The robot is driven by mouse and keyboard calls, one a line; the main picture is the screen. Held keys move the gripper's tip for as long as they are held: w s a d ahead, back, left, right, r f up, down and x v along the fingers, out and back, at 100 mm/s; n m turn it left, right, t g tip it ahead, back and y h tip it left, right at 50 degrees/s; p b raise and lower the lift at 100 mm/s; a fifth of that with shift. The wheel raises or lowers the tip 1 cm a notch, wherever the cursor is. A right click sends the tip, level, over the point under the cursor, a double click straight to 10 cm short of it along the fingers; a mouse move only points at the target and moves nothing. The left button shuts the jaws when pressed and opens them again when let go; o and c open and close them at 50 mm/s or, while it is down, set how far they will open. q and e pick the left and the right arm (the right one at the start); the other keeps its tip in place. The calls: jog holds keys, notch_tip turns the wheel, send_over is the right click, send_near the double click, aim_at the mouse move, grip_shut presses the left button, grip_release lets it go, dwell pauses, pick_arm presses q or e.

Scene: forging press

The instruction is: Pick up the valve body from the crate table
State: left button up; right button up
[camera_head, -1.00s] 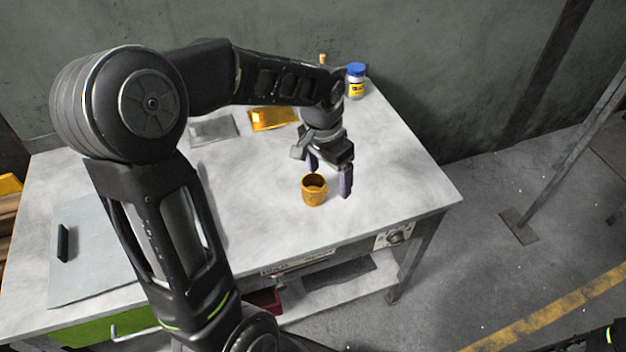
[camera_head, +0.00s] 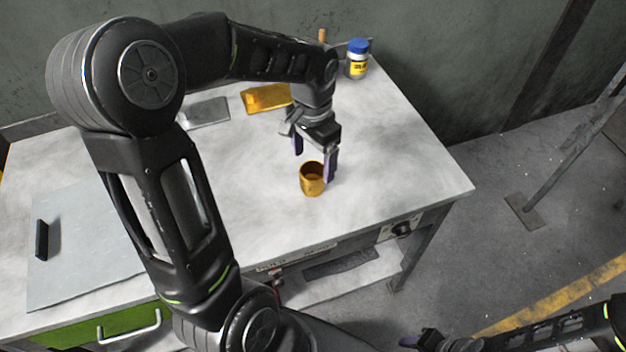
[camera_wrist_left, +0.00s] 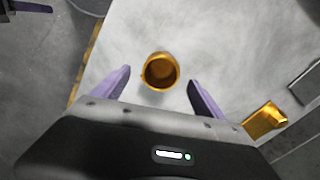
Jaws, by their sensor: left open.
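The valve body, an orange-gold hollow cup-like part (camera_head: 312,184), stands upright on the pale table top (camera_head: 400,150) in the head view. It also shows in the left wrist view (camera_wrist_left: 160,71), seen from above with its opening facing up. My left gripper (camera_head: 314,166) is open with purple fingers. It is above and just behind the valve body in the head view. In the left wrist view its fingertips (camera_wrist_left: 159,77) lie on either side of the part, with gaps on both sides. My right gripper (camera_head: 425,341) is partly visible at the bottom edge; its jaws are unclear.
A gold block (camera_head: 265,98), a grey plate (camera_head: 205,112) and a blue-capped jar (camera_head: 357,60) stand toward the back of the table. A grey sheet (camera_head: 85,255) with a black handle lies at the left. The table around the valve body is clear.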

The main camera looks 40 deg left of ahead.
aim_at(313, 173)
pick_arm(q)
jog(key=shift+f, duration=0.15)
notch_tip(313, 173, down, 5)
jog(key=shift+w+f+p, duration=0.1)
jog(key=shift+p, duration=0.35)
jog(key=shift+c, duration=0.4)
grip_shut()
dwell(0.9)
